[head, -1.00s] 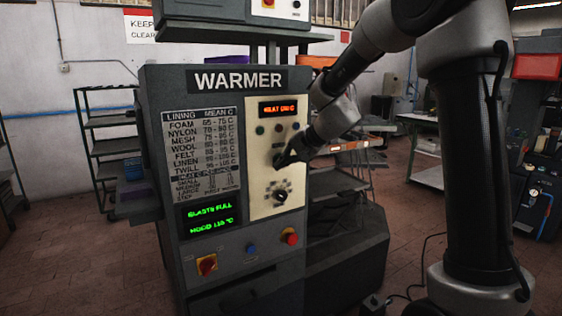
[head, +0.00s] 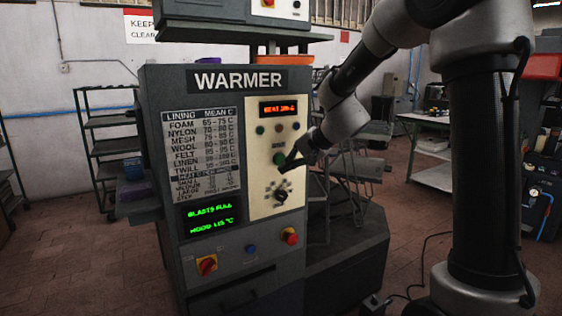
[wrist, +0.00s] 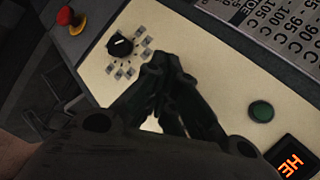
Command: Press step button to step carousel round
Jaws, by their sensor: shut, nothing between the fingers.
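The grey WARMER cabinet (head: 152,120) stands left of centre with a cream control panel (head: 258,192). A round green button (head: 280,159) sits mid-panel under a small unreadable label; it also shows in the wrist view (wrist: 262,111). I cannot read which button is marked step. My gripper (head: 286,170) is shut and empty, just below and right of the green button, apart from it in the picture. In the wrist view its closed fingertips (wrist: 166,62) lie over the panel between the green button and a black knob (wrist: 120,46). Whether they touch the panel is unclear.
A red button (head: 290,237), a blue button (head: 251,248) and a red-yellow switch (head: 206,265) sit on the lower front. An orange bin (head: 284,60) shows behind the cabinet top. Grey racks stand right behind the cabinet. A shelf rack (head: 108,125) stands at left.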

